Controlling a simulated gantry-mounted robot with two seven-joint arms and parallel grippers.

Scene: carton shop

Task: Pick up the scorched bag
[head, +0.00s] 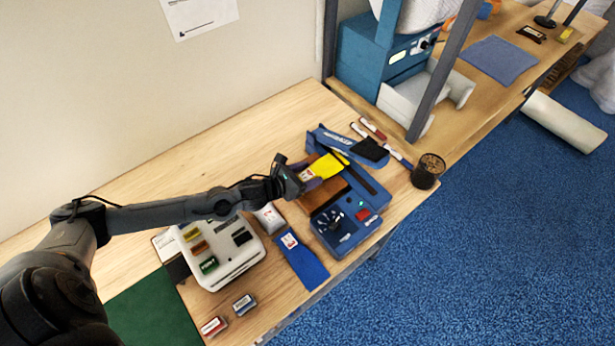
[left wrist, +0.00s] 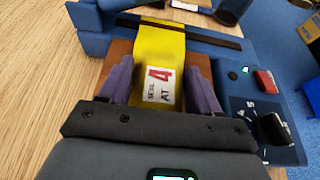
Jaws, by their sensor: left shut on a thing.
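My left gripper (head: 303,178) is over the blue sealing machine (head: 325,222). In the left wrist view its purple fingers (left wrist: 160,85) stand on either side of a yellow bag (left wrist: 160,50) and are shut on it. The bag has a white label reading "SEAL AT 4". In the head view the yellow bag (head: 328,166) reaches from the fingers across the machine's brown plate (head: 322,194) to its dark bar (head: 360,179). No scorch mark shows on its visible part. My right gripper is not in view.
A black mesh cup (head: 427,171) stands at the table's right edge. The table's back left is clear.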

